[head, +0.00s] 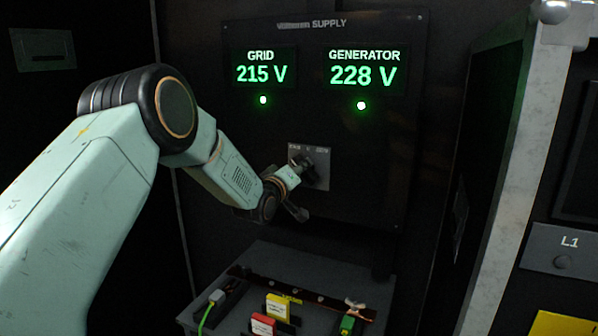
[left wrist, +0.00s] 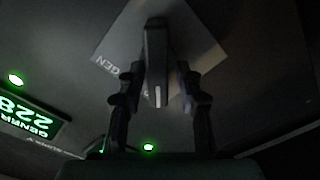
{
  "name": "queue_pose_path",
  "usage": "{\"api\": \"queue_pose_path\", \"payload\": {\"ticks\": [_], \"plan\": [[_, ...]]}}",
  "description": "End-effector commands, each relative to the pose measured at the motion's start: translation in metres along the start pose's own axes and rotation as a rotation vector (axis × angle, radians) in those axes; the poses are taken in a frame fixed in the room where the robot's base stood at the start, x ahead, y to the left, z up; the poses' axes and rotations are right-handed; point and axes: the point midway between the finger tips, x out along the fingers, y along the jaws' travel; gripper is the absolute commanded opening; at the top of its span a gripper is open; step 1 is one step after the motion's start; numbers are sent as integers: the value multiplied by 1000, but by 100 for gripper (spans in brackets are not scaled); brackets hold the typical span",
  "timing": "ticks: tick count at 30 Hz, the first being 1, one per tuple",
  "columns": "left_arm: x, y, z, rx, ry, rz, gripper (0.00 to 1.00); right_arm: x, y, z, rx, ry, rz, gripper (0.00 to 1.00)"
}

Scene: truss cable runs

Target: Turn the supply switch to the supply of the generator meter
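The supply switch (head: 311,168) sits on a grey plate (head: 322,160) low on the black supply panel (head: 380,190). Small labels run along the plate's top edge; the handle seems to lean to the upper left, toward the left label. The GRID meter (head: 262,68) reads 215 V and the GENERATOR meter (head: 362,70) 228 V, each above a lit green lamp. My left gripper (head: 297,185) is at the switch. In the left wrist view, the switch handle (left wrist: 156,55) stands between its open fingers (left wrist: 160,85), with a gap at right. GEN shows left of the handle. My right gripper is not in view.
Below the panel is a grey bench (head: 245,262) with a green plug (head: 347,324), a red block (head: 263,325), a yellow block (head: 278,307) and a green cable (head: 206,315). A pale upright post (head: 512,180) and an L1 box (head: 565,250) stand at right.

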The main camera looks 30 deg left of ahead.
Motion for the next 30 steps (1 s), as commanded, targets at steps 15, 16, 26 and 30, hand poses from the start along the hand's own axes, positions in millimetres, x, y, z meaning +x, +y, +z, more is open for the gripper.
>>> {"api": "queue_pose_path", "payload": {"ticks": [15,16,26,30], "plan": [[0,1,-1,0,1,2,0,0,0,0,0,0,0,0],[0,1,-1,1,2,2,0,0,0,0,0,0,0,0],[0,2,-1,75,3,3,0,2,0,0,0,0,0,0],[0,3,-1,168,4,4,0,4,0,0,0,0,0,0]]}}
